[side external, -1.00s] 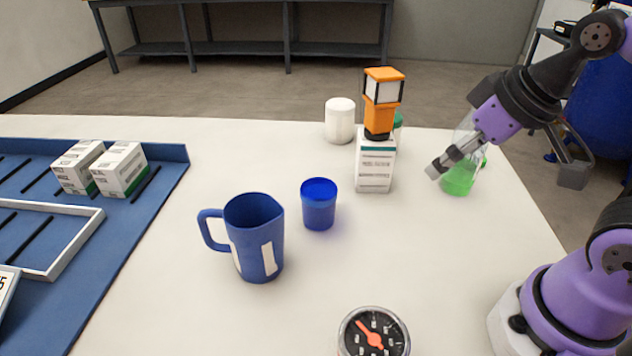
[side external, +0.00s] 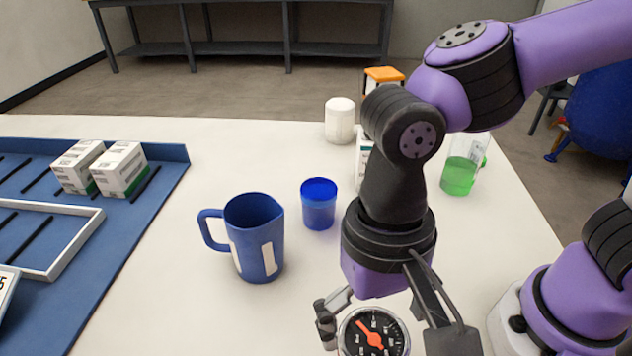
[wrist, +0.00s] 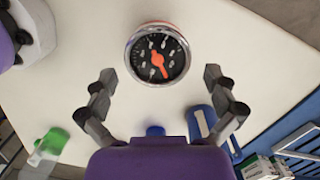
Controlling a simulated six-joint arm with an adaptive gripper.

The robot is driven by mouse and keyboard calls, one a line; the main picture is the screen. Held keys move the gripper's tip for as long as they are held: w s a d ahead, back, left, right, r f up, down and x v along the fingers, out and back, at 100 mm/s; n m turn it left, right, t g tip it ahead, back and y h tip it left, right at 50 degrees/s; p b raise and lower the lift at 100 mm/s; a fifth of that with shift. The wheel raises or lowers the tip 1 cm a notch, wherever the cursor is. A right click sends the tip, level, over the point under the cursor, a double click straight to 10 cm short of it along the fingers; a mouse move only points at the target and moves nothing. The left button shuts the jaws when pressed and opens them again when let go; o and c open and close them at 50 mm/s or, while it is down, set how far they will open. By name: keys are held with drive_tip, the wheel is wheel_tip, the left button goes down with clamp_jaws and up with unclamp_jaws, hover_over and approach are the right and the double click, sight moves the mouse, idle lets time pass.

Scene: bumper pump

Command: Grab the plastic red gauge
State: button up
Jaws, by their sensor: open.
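The gauge (side external: 373,338) has a round black dial, a red-orange needle and a silver rim. It is at the front of the white table in the side view. It also shows at the upper middle of the wrist view (wrist: 157,54), with a bit of red-orange at its rim. My gripper (side external: 385,337) is open and empty, with one finger on each side of the gauge in the side view. In the wrist view my fingertips (wrist: 160,75) are spread wider than the gauge, which lies between and slightly beyond them. I cannot tell the height gap.
A blue pitcher (side external: 256,240) and a blue cup (side external: 318,205) stand left of my arm. A white jar (side external: 339,120), a beaker with green liquid (side external: 461,174) and an orange-topped object (side external: 384,75) are behind. A blue tray (side external: 118,225) with boxes lies left.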

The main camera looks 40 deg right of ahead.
sight(374, 337)
drive_tip(key=f, duration=0.6)
drive_tip(key=shift+s+d+f, duration=0.1)
drive_tip(key=shift+s, duration=0.1)
drive_tip(key=c, duration=1.2)
